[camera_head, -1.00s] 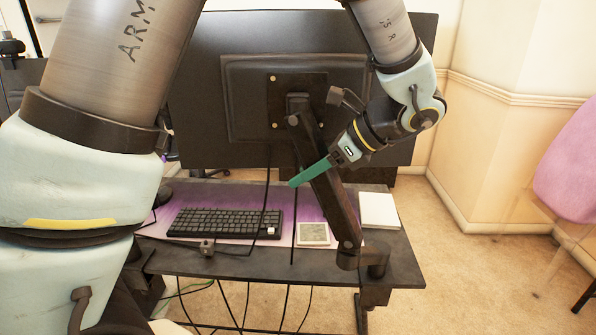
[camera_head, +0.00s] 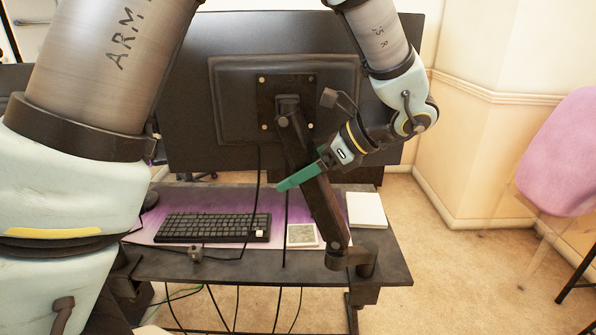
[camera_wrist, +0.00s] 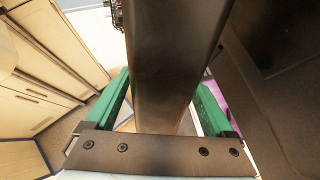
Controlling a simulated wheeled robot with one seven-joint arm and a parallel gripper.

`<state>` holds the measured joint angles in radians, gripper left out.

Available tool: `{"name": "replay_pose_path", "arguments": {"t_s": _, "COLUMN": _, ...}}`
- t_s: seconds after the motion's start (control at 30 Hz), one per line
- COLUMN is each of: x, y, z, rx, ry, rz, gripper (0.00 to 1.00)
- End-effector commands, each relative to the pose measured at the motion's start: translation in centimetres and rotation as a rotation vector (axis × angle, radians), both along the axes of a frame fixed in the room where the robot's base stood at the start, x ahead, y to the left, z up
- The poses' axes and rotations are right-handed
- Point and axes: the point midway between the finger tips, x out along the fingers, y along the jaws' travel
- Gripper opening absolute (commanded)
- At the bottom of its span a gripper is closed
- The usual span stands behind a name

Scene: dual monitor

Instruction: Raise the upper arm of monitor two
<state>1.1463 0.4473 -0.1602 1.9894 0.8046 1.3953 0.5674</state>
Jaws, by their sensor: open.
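The monitor (camera_head: 190,120) shows its dark back in the head view, with a square mount plate (camera_head: 266,100) on it. The dark monitor arm (camera_head: 327,212) slopes from this mount down to a joint at the desk's near right edge. My gripper (camera_head: 300,176) reaches the arm's upper part from the right. Its green fingers are open. In the wrist view, the monitor arm (camera_wrist: 172,70) runs between the two green fingers, one on each side. A gap shows beside the right finger; I cannot tell whether either finger touches.
The desk (camera_head: 230,266) holds a keyboard (camera_head: 210,227), a small square device (camera_head: 301,236) and a white box (camera_head: 366,210). Cables hang from the monitor and desk. A pink chair (camera_head: 560,155) stands at the right, with open carpet between.

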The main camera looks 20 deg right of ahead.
Motion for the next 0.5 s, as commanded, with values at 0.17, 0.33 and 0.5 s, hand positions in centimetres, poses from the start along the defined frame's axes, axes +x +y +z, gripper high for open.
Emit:
{"name": "replay_pose_path", "arguments": {"t_s": 0.17, "x": -0.1, "y": -0.1, "z": 0.1, "rx": 0.0, "ry": 0.0, "rz": 0.0, "gripper": 0.88}}
{"name": "replay_pose_path", "arguments": {"t_s": 0.33, "x": -1.2, "y": -1.3, "z": 1.1, "rx": -0.004, "ry": -0.001, "rz": -0.001, "gripper": 0.88}}
{"name": "replay_pose_path", "arguments": {"t_s": 0.5, "x": -3.0, "y": -3.3, "z": 3.2, "rx": -0.005, "ry": -0.001, "rz": -0.002, "gripper": 0.88}}
